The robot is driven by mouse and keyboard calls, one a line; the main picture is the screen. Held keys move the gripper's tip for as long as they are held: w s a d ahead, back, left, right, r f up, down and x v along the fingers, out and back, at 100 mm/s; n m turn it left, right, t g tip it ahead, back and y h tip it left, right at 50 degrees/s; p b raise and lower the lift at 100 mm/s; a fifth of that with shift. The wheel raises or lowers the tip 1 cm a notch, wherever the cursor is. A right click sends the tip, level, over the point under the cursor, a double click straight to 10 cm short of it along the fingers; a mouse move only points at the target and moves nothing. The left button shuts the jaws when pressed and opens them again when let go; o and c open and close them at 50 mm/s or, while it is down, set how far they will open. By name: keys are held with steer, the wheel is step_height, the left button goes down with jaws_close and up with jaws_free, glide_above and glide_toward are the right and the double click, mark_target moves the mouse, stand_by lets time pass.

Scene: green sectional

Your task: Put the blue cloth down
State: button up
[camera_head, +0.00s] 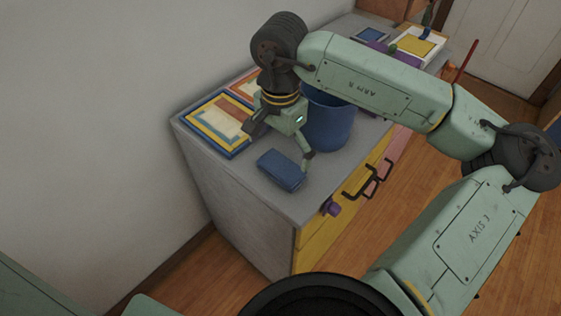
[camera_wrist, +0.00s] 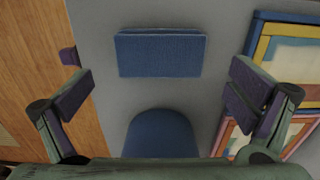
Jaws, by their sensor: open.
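The blue cloth (camera_head: 281,169) lies as a folded rectangular block on the grey top of the cabinet (camera_head: 250,181), near its front end. In the wrist view the cloth (camera_wrist: 160,53) lies flat, ahead of the fingers and between their lines. My gripper (camera_head: 281,143) is open and empty just above and behind the cloth. In the wrist view the fingers of my gripper (camera_wrist: 160,93) are spread wide, and neither touches the cloth.
A blue bin (camera_head: 329,122) stands right behind my gripper; its rounded edge also shows in the wrist view (camera_wrist: 159,134). Framed pictures (camera_head: 217,124) lie along the wall side. A purple knob (camera_head: 331,208) and dark handles (camera_head: 359,181) stick out of the drawers. More items lie at the far end.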

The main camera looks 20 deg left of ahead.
mark_target(280, 167)
step_height(280, 167, up, 7)
steer(key=b, duration=0.1)
stand_by(0.6)
